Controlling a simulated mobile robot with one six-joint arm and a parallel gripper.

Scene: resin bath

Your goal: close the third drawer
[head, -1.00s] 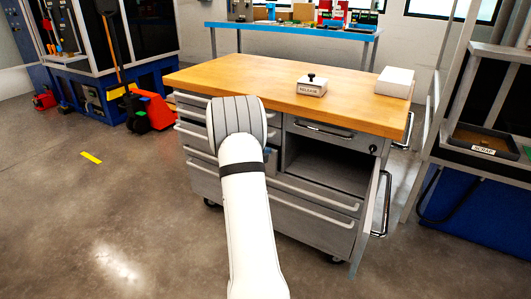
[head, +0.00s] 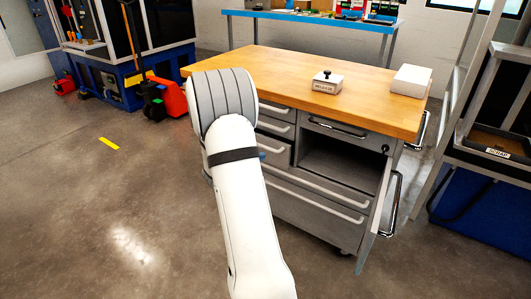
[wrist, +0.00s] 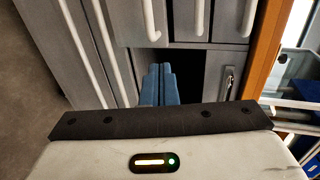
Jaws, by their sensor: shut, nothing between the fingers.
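The steel cabinet has a column of small drawers with pale bar handles. The third drawer (head: 279,152), below two others, appears to stand out a little from the front; my arm hides most of it in the head view. In the sideways wrist view its face (wrist: 130,22) and handle are near the top. My gripper (wrist: 160,68) has its blue fingers together, empty, pointing at the cabinet. The fingertips appear near that drawer's end, beside the dark open compartment. I cannot tell whether they touch it. A bit of blue finger shows past my arm in the head view.
Right of the drawers is an open compartment (head: 340,165) with its door (head: 385,205) swung out. Wide drawers (head: 310,210) lie below. A labelled block (head: 327,83) and a white box (head: 411,80) sit on the wooden top (head: 300,75).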

